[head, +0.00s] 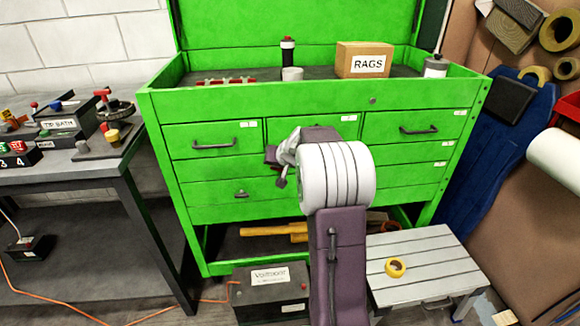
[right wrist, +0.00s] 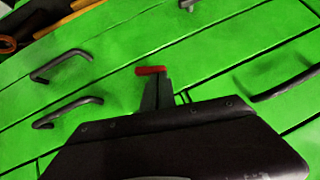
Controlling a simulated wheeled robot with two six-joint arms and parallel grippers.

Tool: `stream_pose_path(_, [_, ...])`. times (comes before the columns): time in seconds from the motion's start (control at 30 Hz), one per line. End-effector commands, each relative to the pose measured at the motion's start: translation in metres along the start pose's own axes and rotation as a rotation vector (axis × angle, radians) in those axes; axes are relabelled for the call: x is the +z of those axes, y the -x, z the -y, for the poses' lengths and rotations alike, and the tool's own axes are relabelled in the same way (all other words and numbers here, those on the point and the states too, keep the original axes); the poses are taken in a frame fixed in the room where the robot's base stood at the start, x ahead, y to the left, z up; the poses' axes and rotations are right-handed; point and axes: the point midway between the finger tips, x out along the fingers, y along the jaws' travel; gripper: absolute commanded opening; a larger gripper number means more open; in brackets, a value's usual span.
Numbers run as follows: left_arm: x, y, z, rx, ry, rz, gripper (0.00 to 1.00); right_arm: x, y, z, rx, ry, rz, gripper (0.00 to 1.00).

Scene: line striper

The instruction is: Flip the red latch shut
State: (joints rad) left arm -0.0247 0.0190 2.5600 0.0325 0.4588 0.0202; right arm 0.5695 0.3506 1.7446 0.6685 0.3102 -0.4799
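One arm of mine rises from the bottom middle of the head view. I take it for the right one, as the right wrist view shows the drawer fronts close up. Its gripper (head: 281,166) is in front of the green tool chest (head: 215,212); its opening is unclear. In the right wrist view a small red piece (right wrist: 150,70) shows at the tip of a narrow grey part, beyond my dark gripper housing. I cannot tell whether it is the red latch or whether anything touches it. No red latch is clear in the head view, where my arm covers the chest's middle.
A rags box (head: 364,60) and a dark bottle (head: 288,52) stand on the chest. A workbench (head: 60,172) with red-handled devices is at left. A grey box (head: 268,294) and a step stool (head: 425,262) with yellow tape (head: 395,267) stand in front.

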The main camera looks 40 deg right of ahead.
Motion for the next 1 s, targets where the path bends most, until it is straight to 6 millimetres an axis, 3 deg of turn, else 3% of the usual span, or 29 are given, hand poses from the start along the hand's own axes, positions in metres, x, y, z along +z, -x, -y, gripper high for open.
stream_pose_path(1.0, [-0.0011, 0.0108, -0.0002, 0.0, 0.0, 0.0, 0.35, 0.0026, -0.0026, 0.0064, 0.022, 0.021, 0.001, 0.0])
